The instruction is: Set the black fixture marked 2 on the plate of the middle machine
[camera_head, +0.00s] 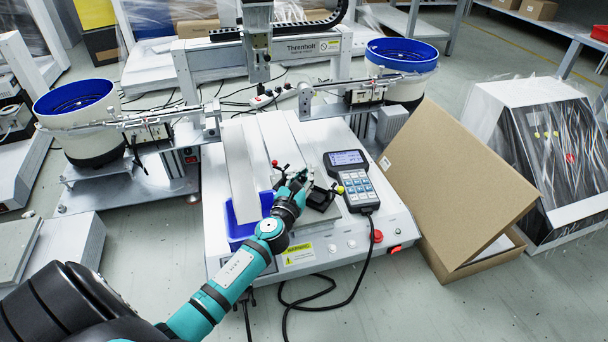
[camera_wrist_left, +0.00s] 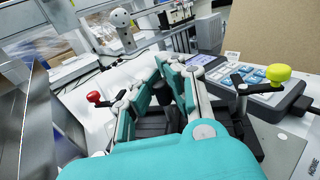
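The middle machine (camera_head: 303,240) is a white box with a light plate and a gantry above it. My left gripper (camera_head: 300,180) is low over its deck, to the left of the keypad. The black fixture (camera_head: 322,199) is at the gripper, low over the deck and partly hidden by the fingers; I cannot read its number. In the left wrist view the teal fingers (camera_wrist_left: 165,75) lean together around a dark upright part of the black fixture (camera_wrist_left: 163,94). I cannot tell whether the fixture rests fully on the plate. My right gripper is not in view.
A keypad (camera_head: 357,183) stands close right of the fixture. Red (camera_wrist_left: 94,97) and yellow-green (camera_wrist_left: 278,72) knobs flank the gripper. A blue bin (camera_head: 236,230) is at the left, a large cardboard box (camera_head: 440,190) at the right. The gantry head (camera_head: 258,45) hangs behind.

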